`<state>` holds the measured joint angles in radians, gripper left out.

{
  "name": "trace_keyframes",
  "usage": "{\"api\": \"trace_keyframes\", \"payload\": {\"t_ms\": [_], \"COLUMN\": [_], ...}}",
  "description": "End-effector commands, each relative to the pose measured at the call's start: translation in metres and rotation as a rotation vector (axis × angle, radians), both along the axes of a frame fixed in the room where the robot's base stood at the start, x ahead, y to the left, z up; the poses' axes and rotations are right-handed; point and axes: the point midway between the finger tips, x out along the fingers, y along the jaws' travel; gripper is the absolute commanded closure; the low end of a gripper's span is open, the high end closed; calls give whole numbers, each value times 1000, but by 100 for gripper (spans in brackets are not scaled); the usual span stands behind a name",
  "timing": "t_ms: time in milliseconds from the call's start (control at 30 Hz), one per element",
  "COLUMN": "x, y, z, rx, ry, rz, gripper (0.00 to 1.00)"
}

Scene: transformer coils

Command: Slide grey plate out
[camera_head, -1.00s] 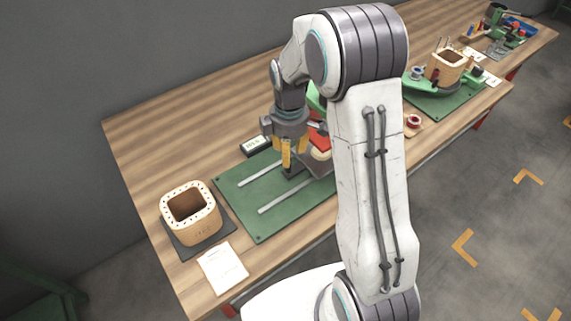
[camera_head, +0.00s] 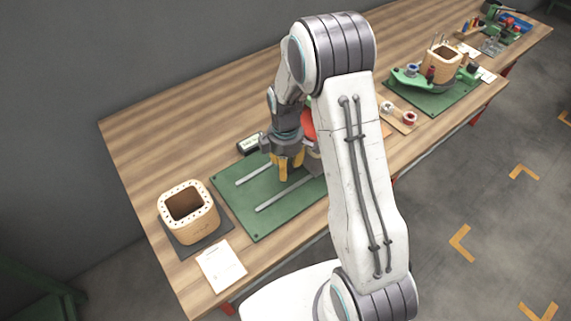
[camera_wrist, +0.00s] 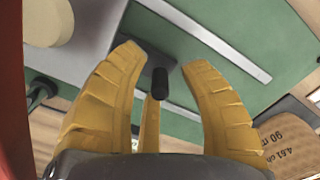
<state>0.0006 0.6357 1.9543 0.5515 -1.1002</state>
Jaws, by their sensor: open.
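In the wrist view, a pale grey plate (camera_wrist: 95,30) lies at the upper left, beside the green board (camera_wrist: 230,40). A darker grey piece with an upright black knob (camera_wrist: 160,85) shows between my fingers; whether it is joined to the plate I cannot tell. My gripper (camera_wrist: 161,58) is open, with its yellow fingers on both sides of the knob and no clear grip on it. In the head view, my gripper (camera_head: 288,176) points down over the right part of the green board (camera_head: 240,205). My gripper and arm hide most of the plate there.
Two pale rails (camera_head: 283,193) run along the green board. A tan perforated coil former (camera_head: 188,215) stands on a dark mat at the left, with a white card (camera_head: 221,266) in front. A small black display box (camera_head: 249,143) is behind the board. Another green fixture (camera_head: 430,92) is farther right.

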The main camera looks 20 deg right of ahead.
Motion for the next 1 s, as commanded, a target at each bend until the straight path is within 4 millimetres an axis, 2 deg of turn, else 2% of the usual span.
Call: {"api": "trace_keyframes", "payload": {"t_ms": [67, 500, 833, 1000], "x": [0, 0, -1, -6], "y": [0, 0, 1, 16], "z": [0, 0, 0, -2], "rx": [0, 0, 0, 0], "ry": [0, 0, 1, 2], "rz": [0, 0, 0, 5], "gripper": [63, 100, 100, 100]}}
